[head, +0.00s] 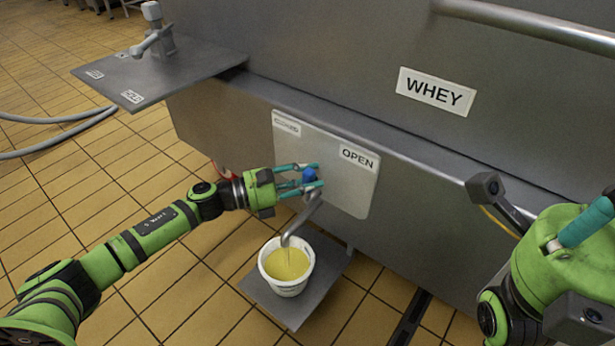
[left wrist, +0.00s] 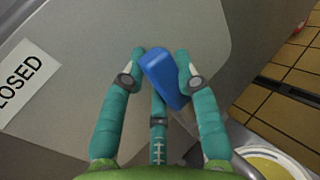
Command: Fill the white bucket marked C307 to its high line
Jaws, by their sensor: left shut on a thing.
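The white bucket (head: 267,273) stands on a small grey shelf under a bent metal spout (head: 300,222). Yellow liquid (head: 288,263) lies in it, below the rim, and a thin stream seems to fall from the spout. I cannot read a mark or a high line on the bucket. My left gripper (head: 315,176) is shut on the blue tap handle (head: 309,175), which also shows between the fingers in the left wrist view (left wrist: 164,78). The handle is between the CLOSED label (left wrist: 25,82) and the OPEN label (head: 358,159). My right gripper (head: 585,222) is partly cut off at the right edge, empty as far as I see.
The steel vat bears a WHEY sign (head: 436,92) and a rail (head: 530,24). A grey side shelf (head: 180,77) with a lever fitting (head: 155,35) juts out at upper left. Hoses (head: 55,130) lie on the tiled floor at left. A floor drain (head: 410,318) runs at lower right.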

